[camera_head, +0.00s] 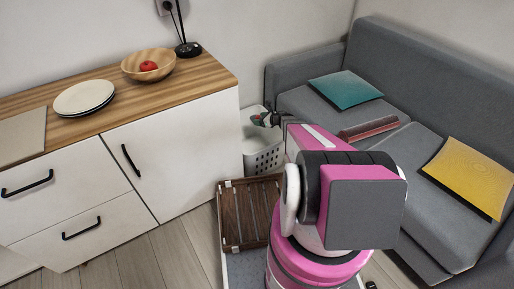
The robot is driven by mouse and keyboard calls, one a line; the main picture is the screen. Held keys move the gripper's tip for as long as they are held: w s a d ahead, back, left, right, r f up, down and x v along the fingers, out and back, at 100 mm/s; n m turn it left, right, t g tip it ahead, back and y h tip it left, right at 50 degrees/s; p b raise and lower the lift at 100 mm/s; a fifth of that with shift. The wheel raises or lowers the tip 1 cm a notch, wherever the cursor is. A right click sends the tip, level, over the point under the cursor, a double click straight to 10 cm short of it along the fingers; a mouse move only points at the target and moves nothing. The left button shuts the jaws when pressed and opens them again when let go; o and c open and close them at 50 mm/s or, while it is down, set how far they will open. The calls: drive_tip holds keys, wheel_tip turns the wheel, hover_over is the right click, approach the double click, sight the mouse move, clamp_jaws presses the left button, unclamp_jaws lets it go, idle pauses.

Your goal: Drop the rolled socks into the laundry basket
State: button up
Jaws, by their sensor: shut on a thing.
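The white laundry basket (262,158) stands on the floor between the white cabinet and the grey sofa. Its lower wall has rows of slots, and my arm covers part of its right side. My gripper (262,118) is over the basket's upper opening, at the end of my pink and grey arm. It is shut on a small dark bundle with a bit of red, which seems to be the rolled socks (259,117). The bundle is small in this view, and I cannot tell its exact height above the rim.
A cabinet (180,160) with a wooden top stands left, bearing plates (84,97), a wooden bowl (148,66) with a red fruit and a black device (187,49). A sofa (400,85) with teal (345,88) and yellow (470,175) cushions stands right. A brown slatted crate (248,212) is in front.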

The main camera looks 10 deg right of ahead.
wheel_tip(320, 180, down, 5)
drive_tip(key=shift+f, duration=0.15)
idle(0.3)
drive_tip(key=o, duration=1)
drive_tip(key=shift+s+d, duration=0.1)
drive_tip(key=v, duration=1)
drive_tip(key=shift+s+d, duration=0.2)
drive_tip(key=shift+d, duration=0.05)
